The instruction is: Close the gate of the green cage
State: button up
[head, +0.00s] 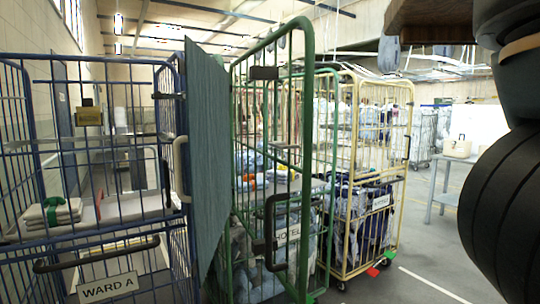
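The green cage (333,180) stands in the middle of the head view, with light bundles and bags inside. Its green barred gate (307,130) stands out at an angle, its right edge nearer to me and its left edge farther back. A dark handle (268,232) is on the gate's lower part, and a dark latch piece (264,73) is near its top. The gate overlaps the cage's opening in this view, so the exact gap is hard to judge.
A blue cage (85,236) labelled WARD A stands close on the left, a grey-green panel (206,150) between it and the green cage. A cream cage (398,170) with dark bags stands right behind. A brown block (430,22) hangs at the top. Floor (425,265) is clear at lower right.

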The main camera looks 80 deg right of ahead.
aim_at(266, 245)
jog(key=i+z, duration=0.1)
jog(key=z, duration=0.35)
jog(key=i+z, duration=0.1)
jog(key=z, duration=0.4)
jog(key=i+z, duration=0.1)
jog(key=z, duration=0.35)
jog(key=i, duration=0.15)
jog(key=k, duration=0.3)
jog(key=k+j, duration=0.1)
jog(key=j, duration=0.55)
jog(key=j+z, duration=0.1)
jog(key=j, duration=1.45)
